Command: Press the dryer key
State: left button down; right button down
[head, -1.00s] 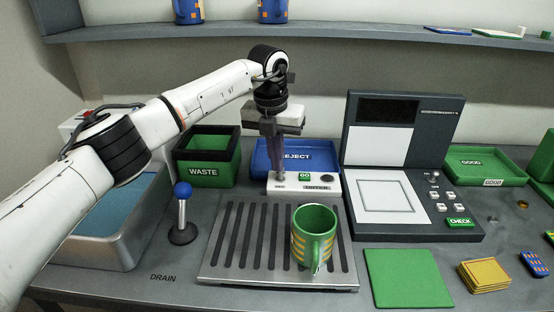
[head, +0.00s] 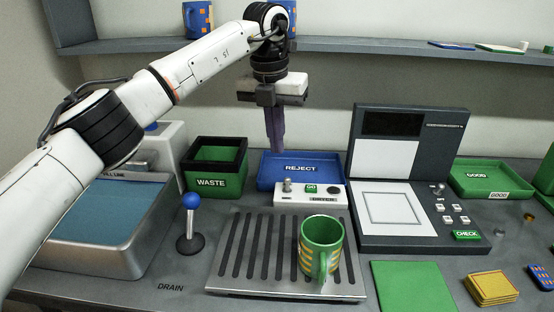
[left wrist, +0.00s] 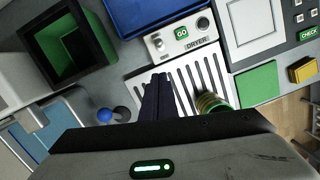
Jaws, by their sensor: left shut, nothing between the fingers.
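The dryer box (head: 290,194) is a small white panel at the back edge of the slatted drying rack. It bears a green GO key (head: 311,188), a small metal switch on its left and a dark knob on its right. The same GO key shows clear in the left wrist view (left wrist: 181,32), above the fingertips. My left gripper (head: 276,150) is shut and empty, pointing down above and behind the box, in front of the blue REJECT tray as seen. A green mug with yellow marks (head: 321,246) stands on the rack's right part. My right gripper is not in view.
A green WASTE bin (head: 216,168) and the blue REJECT tray (head: 262,171) stand behind. A blue-knobbed lever (head: 191,215) stands left of the rack (head: 235,285). A dark console (head: 430,215) stands right. A shelf (head: 360,46) runs above.

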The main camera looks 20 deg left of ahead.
aim_at(313, 189)
jog(key=k, duration=1)
